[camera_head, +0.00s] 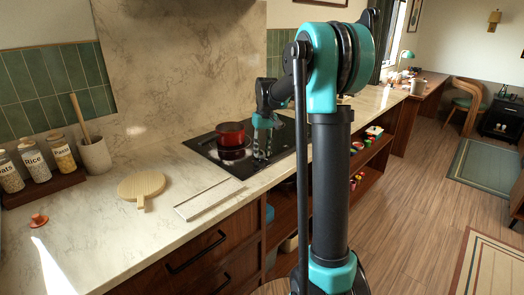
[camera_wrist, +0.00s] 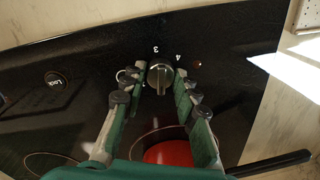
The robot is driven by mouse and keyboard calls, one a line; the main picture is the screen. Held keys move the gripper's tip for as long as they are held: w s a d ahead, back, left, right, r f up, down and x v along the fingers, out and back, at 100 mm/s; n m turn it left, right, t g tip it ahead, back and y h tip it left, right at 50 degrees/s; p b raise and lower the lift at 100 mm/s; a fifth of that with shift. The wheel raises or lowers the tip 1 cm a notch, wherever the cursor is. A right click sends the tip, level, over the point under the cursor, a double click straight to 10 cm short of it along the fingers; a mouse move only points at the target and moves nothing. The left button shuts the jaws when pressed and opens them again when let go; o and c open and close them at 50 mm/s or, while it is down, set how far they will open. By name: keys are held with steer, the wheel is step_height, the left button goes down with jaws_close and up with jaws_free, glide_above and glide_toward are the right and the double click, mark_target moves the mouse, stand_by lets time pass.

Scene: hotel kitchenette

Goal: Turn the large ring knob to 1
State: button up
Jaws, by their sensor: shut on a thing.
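The knob (camera_wrist: 160,74), dark and round with a paler grip bar, sits on the black cooktop (camera_wrist: 105,45) in the wrist view. Upside-down numbers 3 and 4 show at its upper edge; no 1 can be read, and the exact setting is unclear. My gripper (camera_wrist: 160,84) has one finger on each side of the knob and is shut on it. In the head view my gripper (camera_head: 262,152) is low over the cooktop (camera_head: 205,148), right of the red pot, and the knob cannot be made out.
A red pot (camera_head: 231,133) stands on the cooktop close to my gripper; its black handle (camera_wrist: 268,164) shows in the wrist view. A round wooden board (camera_head: 140,185) and a pale flat slab (camera_head: 208,198) lie on the counter.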

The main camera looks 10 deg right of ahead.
mark_target(264, 154)
steer(key=m, duration=0.5)
steer(key=shift+s+m+t, duration=0.1)
steer(key=shift+m+t, duration=0.2)
steer(key=shift+m, duration=2)
steer(key=o, duration=1.2)
steer(key=shift+c, duration=0.2)
step_height(264, 154, up, 12)
steer(key=shift+s+d, duration=0.25)
steer(key=shift+d, duration=0.15)
